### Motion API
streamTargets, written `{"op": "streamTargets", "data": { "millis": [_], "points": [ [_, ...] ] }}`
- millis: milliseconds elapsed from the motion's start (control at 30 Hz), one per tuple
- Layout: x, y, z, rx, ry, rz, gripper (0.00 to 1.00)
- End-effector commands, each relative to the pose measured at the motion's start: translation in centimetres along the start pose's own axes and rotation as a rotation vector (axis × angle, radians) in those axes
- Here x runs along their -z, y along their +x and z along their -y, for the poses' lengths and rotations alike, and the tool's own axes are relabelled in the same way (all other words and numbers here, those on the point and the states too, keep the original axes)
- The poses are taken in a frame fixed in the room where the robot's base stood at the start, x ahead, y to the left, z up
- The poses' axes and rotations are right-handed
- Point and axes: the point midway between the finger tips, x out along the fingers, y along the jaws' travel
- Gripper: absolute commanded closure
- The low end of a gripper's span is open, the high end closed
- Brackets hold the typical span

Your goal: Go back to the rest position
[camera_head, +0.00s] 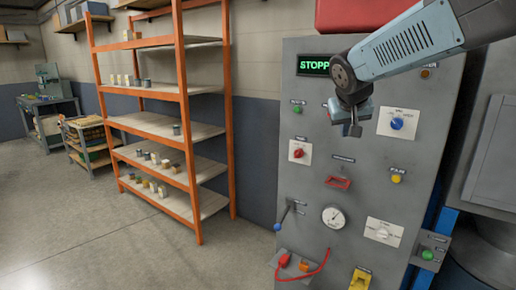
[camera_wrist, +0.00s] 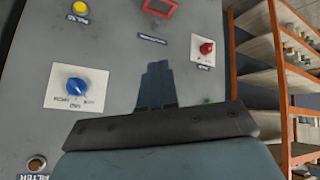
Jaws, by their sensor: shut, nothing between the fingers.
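My gripper (camera_head: 353,130) hangs down in front of the upper part of a grey control panel (camera_head: 315,130), below the blue-grey arm link. In the wrist view its two dark fingers (camera_wrist: 157,85) are together with nothing between them. They are in front of the panel face, between a blue knob (camera_wrist: 77,86) and a red knob (camera_wrist: 206,48). The gripper hides part of the panel. I cannot tell how far the fingertips are from the panel, but no control is held.
The panel bears a display (camera_head: 314,65) reading "STOPP", partly covered by my arm, a gauge (camera_head: 333,217), a blue-tipped lever (camera_head: 277,227) and a red cable (camera_head: 318,268). An orange shelf rack (camera_head: 184,110) stands left. Open floor (camera_head: 90,240) lies in front of it.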

Motion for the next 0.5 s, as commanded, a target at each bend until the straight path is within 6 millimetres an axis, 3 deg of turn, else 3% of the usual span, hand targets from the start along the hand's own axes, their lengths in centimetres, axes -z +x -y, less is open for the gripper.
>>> {"op": "streamTargets", "data": {
  "millis": [200, 500],
  "points": [
    [-7.5, -3.8, -1.4, 0.048, 0.023, 0.068, 1.0],
    [-17.4, -7.4, -1.1, 0.147, 0.036, 0.146, 1.0]
  ]
}}
